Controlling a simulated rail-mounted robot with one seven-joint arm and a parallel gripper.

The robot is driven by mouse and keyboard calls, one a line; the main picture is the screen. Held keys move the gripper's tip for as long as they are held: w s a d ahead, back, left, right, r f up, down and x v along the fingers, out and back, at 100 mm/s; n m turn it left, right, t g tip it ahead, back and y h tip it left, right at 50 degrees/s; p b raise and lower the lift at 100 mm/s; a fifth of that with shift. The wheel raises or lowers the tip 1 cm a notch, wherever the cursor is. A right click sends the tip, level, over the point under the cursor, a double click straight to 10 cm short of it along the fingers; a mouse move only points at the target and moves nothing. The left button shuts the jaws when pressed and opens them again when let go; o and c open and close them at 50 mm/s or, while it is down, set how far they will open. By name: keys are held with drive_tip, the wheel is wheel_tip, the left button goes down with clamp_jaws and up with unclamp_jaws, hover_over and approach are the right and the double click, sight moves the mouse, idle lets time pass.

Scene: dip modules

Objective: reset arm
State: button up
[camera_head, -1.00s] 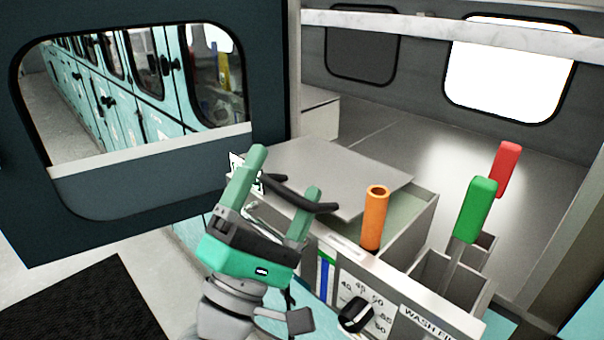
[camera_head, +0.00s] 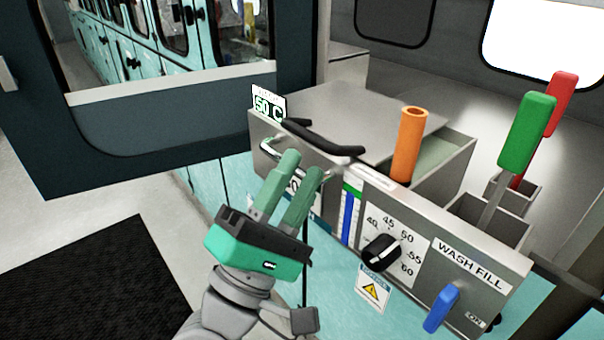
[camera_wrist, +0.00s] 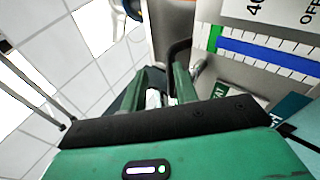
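My gripper (camera_head: 301,166) is in front of the teal and grey machine (camera_head: 350,260), left of its dial. Its two green fingers point up, with a narrow gap between them and nothing held. The wrist view shows the green fingers (camera_wrist: 168,84) apart, with a dark bar (camera_wrist: 178,52) of the machine beyond them. The fingers overlap part of the front panel in the head view. I cannot tell whether they touch it.
A black lid handle (camera_head: 320,138) and a metal rail handle (camera_head: 275,152) are close to the fingers. A black dial (camera_head: 381,253), blue lever (camera_head: 440,308), orange cylinder (camera_head: 409,145), green handle (camera_head: 527,130) and red handle (camera_head: 559,104) are to the right.

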drive_tip(key=shift+s+a+f, duration=0.1)
drive_tip(key=shift+f, duration=0.4)
drive_tip(key=s+d+r+m+t+y+p, duration=0.1)
drive_tip(key=s+r+m+t+y+p, duration=0.1)
drive_tip(key=s+r+m+y+p, duration=0.5)
drive_tip(key=s+d+r+m+t+y+p, duration=0.1)
drive_tip(key=s+r+m+t+y+p, duration=0.2)
drive_tip(key=r+m+y, duration=0.7)
wheel_tip(320, 180, up, 40)
drive_tip(key=a+n+h+p, duration=0.1)
drive_tip(key=n+p, duration=0.2)
drive_tip(key=p, duration=3.4)
drive_tip(key=shift+s+f+g, duration=0.2)
drive_tip(key=shift+s+g, duration=0.2)
